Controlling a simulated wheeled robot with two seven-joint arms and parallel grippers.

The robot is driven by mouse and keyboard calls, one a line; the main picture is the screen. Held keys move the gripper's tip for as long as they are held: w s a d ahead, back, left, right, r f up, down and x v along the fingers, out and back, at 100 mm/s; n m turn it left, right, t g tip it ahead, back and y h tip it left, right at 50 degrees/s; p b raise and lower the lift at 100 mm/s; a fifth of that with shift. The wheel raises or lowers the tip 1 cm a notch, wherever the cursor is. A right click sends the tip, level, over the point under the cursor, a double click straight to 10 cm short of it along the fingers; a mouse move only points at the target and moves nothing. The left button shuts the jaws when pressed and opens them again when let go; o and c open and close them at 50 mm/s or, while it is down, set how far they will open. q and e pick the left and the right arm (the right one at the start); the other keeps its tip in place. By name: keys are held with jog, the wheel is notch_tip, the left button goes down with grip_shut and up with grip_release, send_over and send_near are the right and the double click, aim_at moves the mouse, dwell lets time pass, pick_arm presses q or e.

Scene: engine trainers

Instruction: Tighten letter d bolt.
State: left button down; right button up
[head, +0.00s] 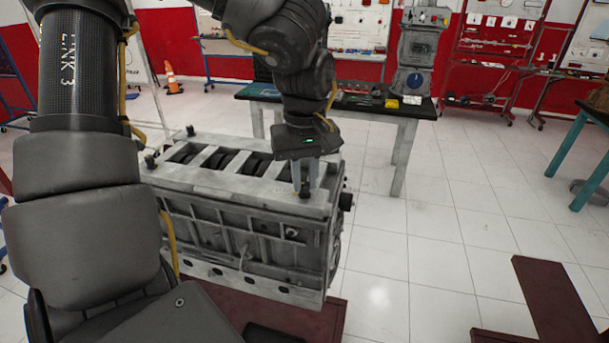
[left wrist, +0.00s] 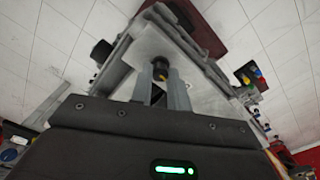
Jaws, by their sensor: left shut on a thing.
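The grey engine block (head: 190,200) stands in the middle of the head view, with dark bolts at its top corners. My left gripper (head: 304,184) points down at the block's near right corner. Its fingers are shut on a dark bolt (head: 305,193) there. In the left wrist view the bolt (left wrist: 160,68) sits between the fingertips, upright in the block's top face. Other bolts stand at the far left corner (head: 190,130) and near left corner (head: 150,161). No letter beside any bolt can be read. My right gripper is not in view.
A dark red stand (head: 300,318) lies under the block. A workbench (head: 375,106) with tools and a grey machine (head: 420,50) stands behind. Dark red beams (head: 555,300) are at the lower right. The white tiled floor right of the block is free.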

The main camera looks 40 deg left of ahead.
aim_at(306, 184)
pick_arm(q)
jog(key=c, duration=1.3)
grip_release()
jog(key=shift+d, duration=0.1)
jog(key=shift+c, duration=0.2)
notch_tip(306, 184, up, 11)
jog(key=shift+p, duration=0.35)
jog(key=shift+f, duration=0.1)
